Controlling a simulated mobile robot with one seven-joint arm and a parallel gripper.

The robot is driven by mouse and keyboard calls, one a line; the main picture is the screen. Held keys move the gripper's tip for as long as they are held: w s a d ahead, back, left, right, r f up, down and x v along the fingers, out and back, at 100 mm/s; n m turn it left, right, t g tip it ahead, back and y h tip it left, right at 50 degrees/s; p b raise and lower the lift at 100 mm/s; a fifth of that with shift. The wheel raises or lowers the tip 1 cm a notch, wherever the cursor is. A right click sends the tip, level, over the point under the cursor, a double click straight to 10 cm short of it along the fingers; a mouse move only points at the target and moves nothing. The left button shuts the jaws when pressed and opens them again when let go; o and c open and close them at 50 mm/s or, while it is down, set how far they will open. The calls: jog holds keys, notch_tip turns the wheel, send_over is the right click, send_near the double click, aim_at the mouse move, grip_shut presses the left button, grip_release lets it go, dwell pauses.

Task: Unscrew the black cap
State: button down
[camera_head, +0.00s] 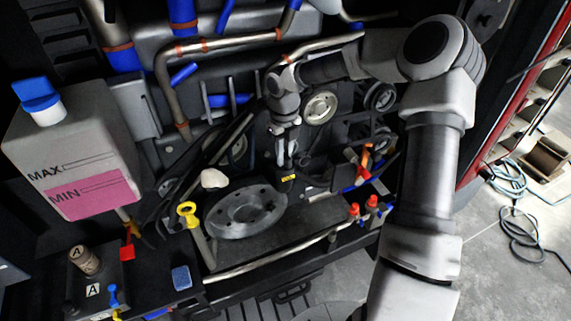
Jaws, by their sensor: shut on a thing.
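My gripper (287,157) points down in the middle of the engine bay. Its two pale fingers are close together and shut on a small dark thing at their tips, which I take to be the black cap (287,168). The cap is tiny, dark and mostly hidden by the fingers, so its outline and its seat are hard to make out. A small yellow label (288,178) lies just below the fingertips.
A grey round disc (245,211) with holes lies in front of the gripper. A yellow ring handle (187,209) stands at its left. A white tank (75,150) with a blue cap (37,94) is at left. Pulleys (320,107) and metal pipes (165,85) crowd behind.

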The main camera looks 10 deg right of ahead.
dwell(0.3)
jog(key=shift+c, duration=1.7)
grip_release()
jog(key=shift+r, duration=0.1)
jog(key=shift+r, duration=4.95)
